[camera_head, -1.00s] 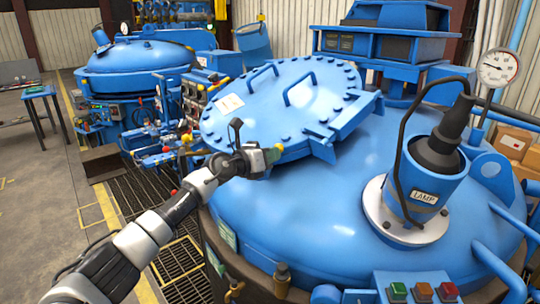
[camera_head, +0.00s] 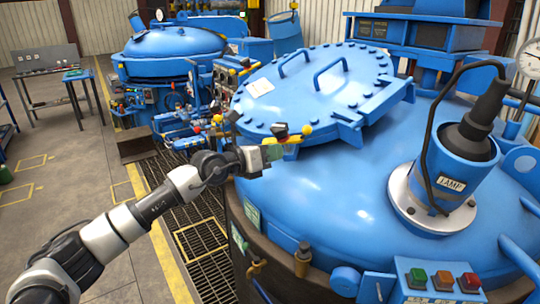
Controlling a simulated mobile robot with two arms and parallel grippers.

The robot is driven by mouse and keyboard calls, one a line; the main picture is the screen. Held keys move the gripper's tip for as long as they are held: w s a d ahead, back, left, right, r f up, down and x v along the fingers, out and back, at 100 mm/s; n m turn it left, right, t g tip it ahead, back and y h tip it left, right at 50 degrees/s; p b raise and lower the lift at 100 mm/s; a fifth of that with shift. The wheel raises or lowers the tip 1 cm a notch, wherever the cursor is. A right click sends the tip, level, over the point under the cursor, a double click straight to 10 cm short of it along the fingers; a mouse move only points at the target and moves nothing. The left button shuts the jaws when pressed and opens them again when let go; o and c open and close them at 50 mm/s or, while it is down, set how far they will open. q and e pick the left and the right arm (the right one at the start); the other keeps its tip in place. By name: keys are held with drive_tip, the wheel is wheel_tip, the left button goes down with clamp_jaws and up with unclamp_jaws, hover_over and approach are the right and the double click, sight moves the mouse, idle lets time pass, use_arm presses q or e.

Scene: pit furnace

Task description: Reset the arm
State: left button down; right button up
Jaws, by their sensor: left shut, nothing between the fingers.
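My left arm comes in from the lower left and reaches over the left edge of the large blue furnace (camera_head: 330,210). My left gripper (camera_head: 285,146) is at the near edge of the round blue lid (camera_head: 318,92), close to the yellow ball ends there. Its fingers are small in the picture and look shut, with nothing held. I cannot tell whether the gripper touches the lid edge. My right gripper is out of view.
A button box (camera_head: 440,281) is at the lower right. A second blue furnace (camera_head: 170,55) and a grey table (camera_head: 45,62) stand behind at the left. Grating and open floor lie at the left.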

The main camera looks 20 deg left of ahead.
use_arm(q)
drive_tip(key=shift+s+a, duration=0.2)
drive_tip(key=shift+s, duration=0.45)
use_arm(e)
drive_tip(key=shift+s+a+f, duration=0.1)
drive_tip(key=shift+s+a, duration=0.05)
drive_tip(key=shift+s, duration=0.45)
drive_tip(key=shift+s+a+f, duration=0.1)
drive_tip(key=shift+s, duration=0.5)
use_arm(q)
drive_tip(key=shift+s+r, duration=0.1)
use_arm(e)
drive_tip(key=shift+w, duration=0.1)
